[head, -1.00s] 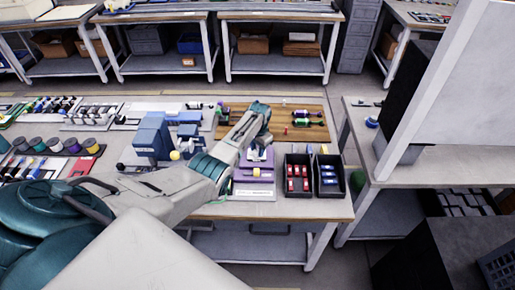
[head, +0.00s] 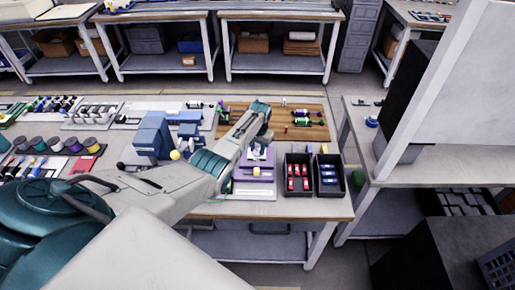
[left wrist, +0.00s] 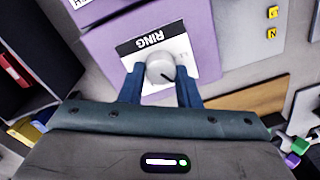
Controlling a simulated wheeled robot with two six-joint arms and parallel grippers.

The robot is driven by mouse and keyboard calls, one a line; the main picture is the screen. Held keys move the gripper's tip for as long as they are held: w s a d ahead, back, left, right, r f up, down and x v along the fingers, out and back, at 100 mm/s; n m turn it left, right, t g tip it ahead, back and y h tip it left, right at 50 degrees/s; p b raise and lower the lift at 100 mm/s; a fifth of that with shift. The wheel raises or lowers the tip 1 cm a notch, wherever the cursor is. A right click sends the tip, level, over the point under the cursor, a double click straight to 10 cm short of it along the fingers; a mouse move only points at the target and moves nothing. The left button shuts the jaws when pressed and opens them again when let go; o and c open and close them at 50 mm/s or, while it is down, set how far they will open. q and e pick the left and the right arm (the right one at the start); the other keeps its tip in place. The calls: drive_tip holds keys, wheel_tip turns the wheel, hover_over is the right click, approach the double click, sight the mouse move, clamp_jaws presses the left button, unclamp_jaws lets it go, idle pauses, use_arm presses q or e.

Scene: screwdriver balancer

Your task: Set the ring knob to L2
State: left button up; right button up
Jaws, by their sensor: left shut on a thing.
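The ring knob (left wrist: 160,70) is a round, pale grey knob with a dark pointer line. It sits on a white panel with a black "RING" label (left wrist: 153,42), upside down in the left wrist view, on a purple box (left wrist: 205,30). The pointer slants to the lower right in that view. My left gripper (left wrist: 159,78) has its blue fingers on either side of the knob and is shut on it. In the head view the purple box (head: 262,173) is beneath my left wrist, and the knob is too small to make out. My right gripper is not in view.
Two black bins with red parts (head: 298,172) and blue parts (head: 329,175) stand just right of the purple box. A wooden board (head: 312,119) with small tools lies behind. A blue device (head: 152,135) stands to the left of the arm.

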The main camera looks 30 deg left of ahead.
sight(258, 150)
use_arm(q)
drive_tip(key=o, duration=1)
drive_tip(key=shift+c, duration=0.2)
drive_tip(key=shift+r, duration=0.15)
wheel_tip(258, 150, up, 11)
drive_tip(key=b, duration=0.2)
drive_tip(key=shift+d+f, duration=0.2)
